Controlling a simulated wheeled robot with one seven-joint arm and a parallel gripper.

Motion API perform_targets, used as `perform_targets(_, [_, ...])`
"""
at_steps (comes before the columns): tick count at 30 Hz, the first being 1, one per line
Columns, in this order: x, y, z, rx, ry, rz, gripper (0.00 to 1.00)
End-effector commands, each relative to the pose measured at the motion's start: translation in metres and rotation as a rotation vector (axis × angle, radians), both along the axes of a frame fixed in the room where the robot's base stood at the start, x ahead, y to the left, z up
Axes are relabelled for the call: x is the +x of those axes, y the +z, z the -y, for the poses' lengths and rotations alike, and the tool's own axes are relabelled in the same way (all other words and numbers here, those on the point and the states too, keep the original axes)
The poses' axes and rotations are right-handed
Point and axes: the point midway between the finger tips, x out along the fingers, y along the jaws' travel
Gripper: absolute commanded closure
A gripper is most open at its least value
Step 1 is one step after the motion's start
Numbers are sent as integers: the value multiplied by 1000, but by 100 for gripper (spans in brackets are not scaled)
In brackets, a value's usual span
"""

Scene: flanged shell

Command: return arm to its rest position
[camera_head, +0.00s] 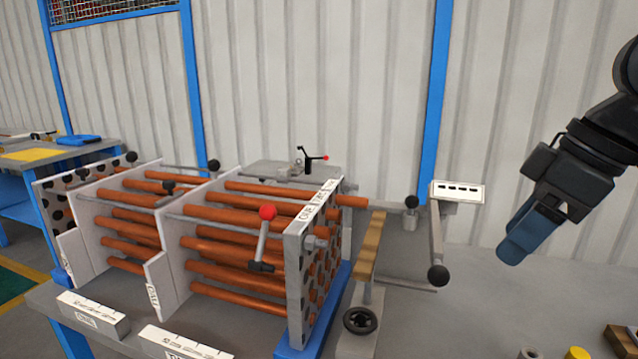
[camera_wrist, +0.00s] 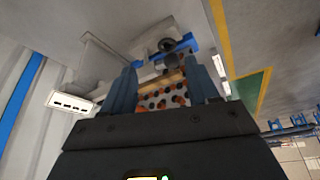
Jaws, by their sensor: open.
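My gripper (camera_head: 515,250) hangs at the right of the head view, above the grey bench and apart from everything on it. Its blue fingers point down and to the left. In the wrist view its two blue fingers (camera_wrist: 165,90) stand apart with nothing held between them; the tube bundle's end plate shows far beyond the gap. The flanged shell (camera_head: 312,262), with copper tubes running through white plates, sits on the bench to the left of my gripper.
A white slotted box (camera_head: 458,192) and a crank lever (camera_head: 437,250) stand between the shell and my gripper. A red-knobbed lever (camera_head: 264,235) rises before the tubes. A yellow cap (camera_head: 577,353) and a wooden block (camera_head: 618,340) lie at the lower right. A corrugated wall (camera_head: 320,80) stands behind.

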Motion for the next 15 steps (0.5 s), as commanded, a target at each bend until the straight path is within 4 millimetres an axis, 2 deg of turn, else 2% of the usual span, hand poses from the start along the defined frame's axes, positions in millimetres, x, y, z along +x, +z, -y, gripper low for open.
perform_targets(11, [8,-12,-28,123,-10,50,40])
perform_targets(15, [12,-18,-44,199,-20,78,40])
